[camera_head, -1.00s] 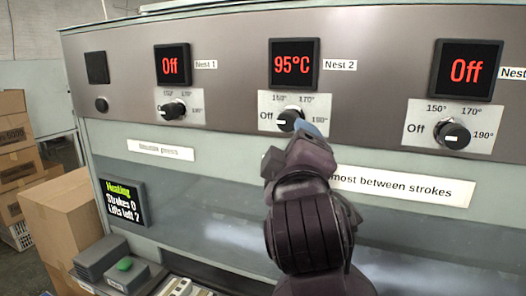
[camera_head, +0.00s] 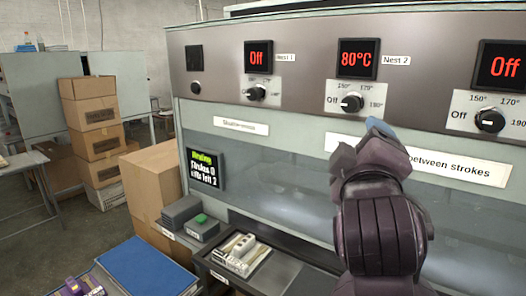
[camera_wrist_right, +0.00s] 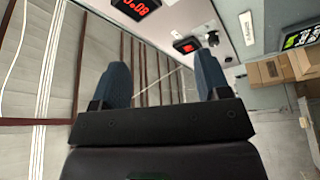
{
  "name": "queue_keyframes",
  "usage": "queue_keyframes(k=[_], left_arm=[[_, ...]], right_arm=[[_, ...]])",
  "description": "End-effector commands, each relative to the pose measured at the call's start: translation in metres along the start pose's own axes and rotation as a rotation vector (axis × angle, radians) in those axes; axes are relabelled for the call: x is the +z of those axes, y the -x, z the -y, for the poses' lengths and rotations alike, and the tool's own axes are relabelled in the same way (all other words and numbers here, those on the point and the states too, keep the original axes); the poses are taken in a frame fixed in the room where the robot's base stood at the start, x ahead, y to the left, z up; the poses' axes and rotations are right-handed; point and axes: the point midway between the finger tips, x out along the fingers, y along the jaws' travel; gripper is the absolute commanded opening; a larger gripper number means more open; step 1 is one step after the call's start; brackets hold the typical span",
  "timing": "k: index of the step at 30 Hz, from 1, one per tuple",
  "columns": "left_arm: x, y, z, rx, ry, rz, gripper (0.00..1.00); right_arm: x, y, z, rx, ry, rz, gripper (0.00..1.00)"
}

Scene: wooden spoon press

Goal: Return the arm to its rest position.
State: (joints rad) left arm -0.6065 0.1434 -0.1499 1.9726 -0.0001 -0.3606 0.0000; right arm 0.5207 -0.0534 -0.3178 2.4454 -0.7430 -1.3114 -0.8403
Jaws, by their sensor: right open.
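My right gripper (camera_head: 375,132) is raised in front of the press panel, its blue fingertips just below and right of the Nest 2 knob (camera_head: 352,102), apart from it as far as I can tell. In the right wrist view my gripper (camera_wrist_right: 163,72) has its two blue fingers wide apart with nothing between them. The Nest 2 display (camera_head: 358,59) reads 80°C. The Nest 1 display (camera_head: 259,55) and the one at the right edge (camera_head: 505,65) read Off.
Below the panel are a tray with a pale metal block (camera_head: 240,254), a grey box with a green button (camera_head: 200,222) and a small status screen (camera_head: 205,168). A blue pad (camera_head: 145,268) lies at lower left. Cardboard boxes (camera_head: 95,120) stand at left, with open floor beside them.

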Motion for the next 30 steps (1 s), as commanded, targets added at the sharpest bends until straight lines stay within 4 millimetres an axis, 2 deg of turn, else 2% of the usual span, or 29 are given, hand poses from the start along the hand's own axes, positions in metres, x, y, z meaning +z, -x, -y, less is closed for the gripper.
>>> queue_keyframes(k=[11, 17, 21, 23, 26, 30], left_arm=[[-0.002, -0.002, -0.002, 0.001, 0.004, -0.006, 0.43], [0.0, -0.002, -0.002, 0.0, 0.004, -0.005, 0.43], [0.003, -0.002, -0.001, 0.0, 0.004, -0.001, 0.43], [0.003, -0.002, -0.001, 0.0, 0.004, -0.001, 0.43], [0.004, -0.002, -0.001, 0.0, 0.003, -0.001, 0.43], [0.004, -0.002, -0.001, 0.0, 0.002, 0.0, 0.43]], right_arm=[[0.051, -0.017, 0.092, -0.155, -0.07, 0.002, 0.69], [0.105, -0.011, 0.171, -0.292, -0.173, 0.029, 0.69], [0.154, 0.009, 0.23, -0.395, -0.28, 0.071, 0.69], [0.176, 0.021, 0.253, -0.435, -0.332, 0.095, 0.69], [0.215, 0.047, 0.289, -0.498, -0.423, 0.146, 0.69], [0.27, 0.093, 0.333, -0.569, -0.563, 0.236, 0.69]])
